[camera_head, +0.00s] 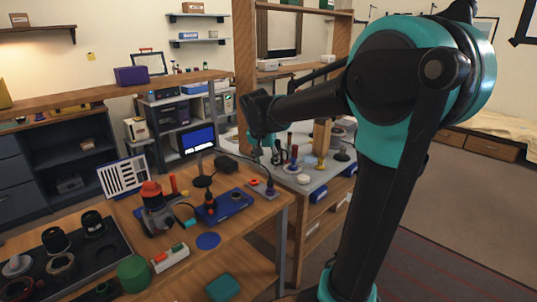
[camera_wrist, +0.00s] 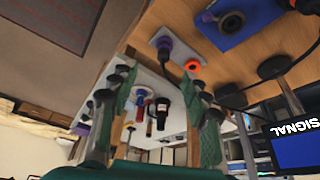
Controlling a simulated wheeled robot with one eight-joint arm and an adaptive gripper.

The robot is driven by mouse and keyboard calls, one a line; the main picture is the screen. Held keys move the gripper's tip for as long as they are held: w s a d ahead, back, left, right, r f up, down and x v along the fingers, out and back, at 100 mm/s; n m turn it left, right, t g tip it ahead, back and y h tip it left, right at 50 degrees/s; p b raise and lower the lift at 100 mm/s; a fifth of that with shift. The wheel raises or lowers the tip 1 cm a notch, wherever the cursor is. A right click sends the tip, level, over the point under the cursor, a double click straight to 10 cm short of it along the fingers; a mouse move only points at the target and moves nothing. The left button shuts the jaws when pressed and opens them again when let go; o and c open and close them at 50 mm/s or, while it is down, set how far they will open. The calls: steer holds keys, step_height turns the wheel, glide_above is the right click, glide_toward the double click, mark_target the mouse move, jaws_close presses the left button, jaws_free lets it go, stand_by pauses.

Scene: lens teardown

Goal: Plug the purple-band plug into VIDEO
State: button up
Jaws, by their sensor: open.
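My gripper (camera_wrist: 160,88) is open and empty in the wrist view, its two fingers spread wide. In the head view my gripper (camera_head: 268,148) hangs above the table's far right corner. A dark plug with a purplish band (camera_wrist: 165,46) stands on a small grey plate (camera_wrist: 150,27), beside an orange ring (camera_wrist: 192,66), apart from my fingers. The plate in the head view (camera_head: 261,189) lies near the table's right edge. A blue panel (camera_head: 226,207) sits left of it, with round sockets; it also shows in the wrist view (camera_wrist: 250,17). I cannot read any VIDEO label.
A monitor (camera_head: 197,140) with a blue screen stands behind the panel; the wrist view shows part of "SIGNAL" on it (camera_wrist: 293,130). A red-topped device (camera_head: 155,205) and a dark tray (camera_head: 105,259) stand to the left. A grey side bench (camera_head: 300,184) with several upright tools lies beyond.

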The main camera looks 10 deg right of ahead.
mark_target(270, 181)
steer(key=shift+m, duration=0.3)
steer(key=x, duration=0.5)
steer(key=w+x, duration=0.1)
steer(key=x, duration=0.5)
steer(key=w+x, duration=0.1)
steer(key=x, duration=0.4)
steer(key=shift+w+r, duration=0.25)
steer(key=shift+w, duration=0.05)
jaws_close()
steer(key=c, duration=0.7)
jaws_free()
jaws_close()
steer(key=shift+r, duration=1)
steer(key=shift+r, duration=2.1)
